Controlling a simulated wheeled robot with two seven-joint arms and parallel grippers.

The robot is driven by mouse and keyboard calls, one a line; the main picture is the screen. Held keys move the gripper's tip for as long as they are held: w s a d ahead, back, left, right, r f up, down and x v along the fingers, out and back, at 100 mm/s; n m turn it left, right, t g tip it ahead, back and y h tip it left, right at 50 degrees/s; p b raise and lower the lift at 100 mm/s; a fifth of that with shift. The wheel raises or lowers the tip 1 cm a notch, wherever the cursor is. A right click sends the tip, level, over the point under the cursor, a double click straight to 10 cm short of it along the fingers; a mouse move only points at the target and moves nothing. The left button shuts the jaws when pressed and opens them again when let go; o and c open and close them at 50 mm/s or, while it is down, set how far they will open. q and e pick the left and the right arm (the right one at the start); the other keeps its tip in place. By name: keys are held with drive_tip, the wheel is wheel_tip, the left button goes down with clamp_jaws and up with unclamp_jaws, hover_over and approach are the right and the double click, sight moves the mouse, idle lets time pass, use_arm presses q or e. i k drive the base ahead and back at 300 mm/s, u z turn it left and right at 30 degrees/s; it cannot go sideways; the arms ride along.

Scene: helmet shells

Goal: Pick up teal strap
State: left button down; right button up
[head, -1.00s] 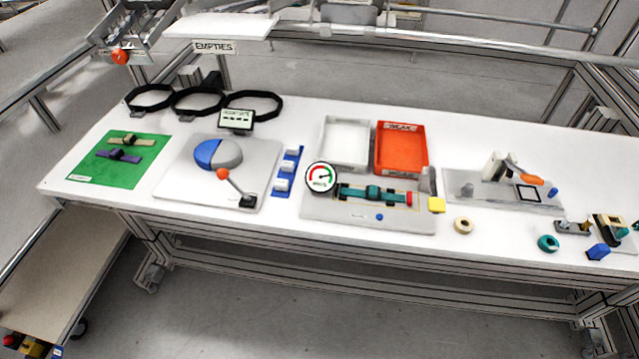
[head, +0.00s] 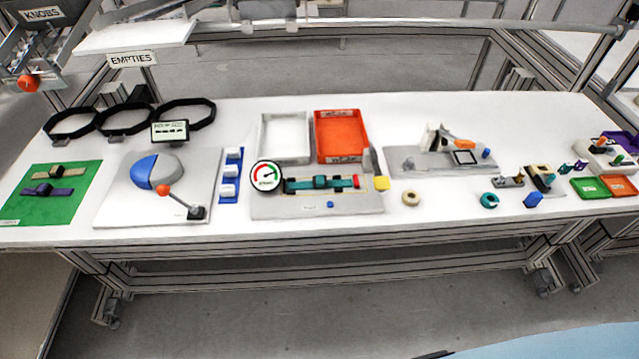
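A teal strap (head: 300,185) with a darker teal buckle block in its middle lies in the grey test fixture (head: 280,209) at the centre of the table. A round dial gauge (head: 266,175) stands at its left end and a red part (head: 356,181) at its right end. Two other straps lie on the green mat (head: 75,206) at the left: a tan strap (head: 70,171) and a purple strap (head: 60,191). Neither of my grippers is in view.
White (head: 284,135) and orange-red (head: 341,133) trays stand behind the fixture. A helmet shell station (head: 206,172) is to the left, a press-like station (head: 410,159) to the right. Small teal and blue parts and tape rolls (head: 489,200) lie at the right front.

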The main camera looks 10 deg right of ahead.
sight(318, 182)
drive_tip(key=u, duration=0.95)
drive_tip(key=i, duration=1.1)
drive_tip(key=z, duration=2.45)
